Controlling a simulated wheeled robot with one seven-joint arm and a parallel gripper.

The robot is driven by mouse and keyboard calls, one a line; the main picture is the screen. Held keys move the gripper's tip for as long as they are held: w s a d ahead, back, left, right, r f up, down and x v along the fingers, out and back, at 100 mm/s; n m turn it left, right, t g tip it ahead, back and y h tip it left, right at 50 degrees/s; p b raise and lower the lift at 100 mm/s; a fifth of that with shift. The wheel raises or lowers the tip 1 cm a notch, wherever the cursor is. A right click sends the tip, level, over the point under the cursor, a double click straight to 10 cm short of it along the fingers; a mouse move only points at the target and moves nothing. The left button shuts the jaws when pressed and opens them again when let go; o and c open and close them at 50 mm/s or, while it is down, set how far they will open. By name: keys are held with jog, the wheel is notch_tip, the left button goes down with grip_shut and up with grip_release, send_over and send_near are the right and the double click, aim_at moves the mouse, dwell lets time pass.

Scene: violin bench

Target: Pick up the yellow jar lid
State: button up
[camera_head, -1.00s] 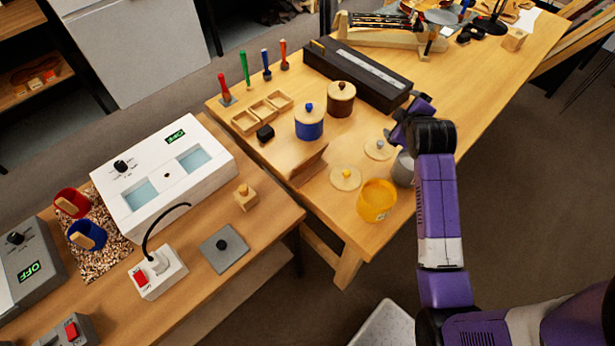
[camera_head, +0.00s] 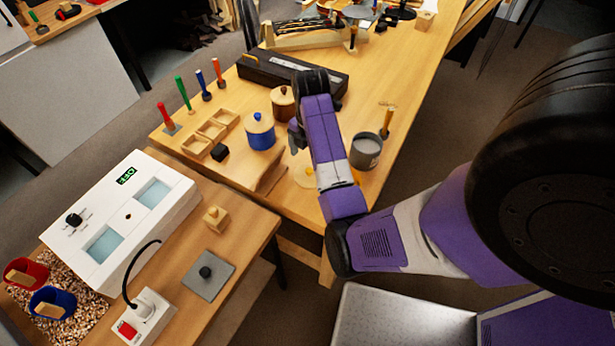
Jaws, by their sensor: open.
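The yellow jar lid (camera_head: 303,178), a pale wooden disc with a yellow knob, lies on the bench, partly hidden behind my forearm. My gripper (camera_head: 296,138) is above the bench, between the blue jar and my arm, up the picture from the lid and apart from it. The gripper is open, with nothing visible in it; its fingertips are small and partly hidden. The yellow jar is almost wholly hidden behind my arm; only a sliver of yellow (camera_head: 357,176) shows at the arm's right edge.
The blue jar (camera_head: 260,132) and brown jar (camera_head: 283,104) stand lidded left of my arm. A grey open jar (camera_head: 366,151) stands to its right, near a wooden handle (camera_head: 387,121). A long black case (camera_head: 275,70) lies behind. A wooden block (camera_head: 270,172) stands left of the lid.

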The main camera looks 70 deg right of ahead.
aim_at(310, 169)
jog(key=shift+d+f+p, duration=0.15)
jog(key=shift+f+p, duration=0.3)
jog(key=shift+f, duration=2.25)
jog(key=c, duration=1.2)
jog(key=shift+r, duration=0.15)
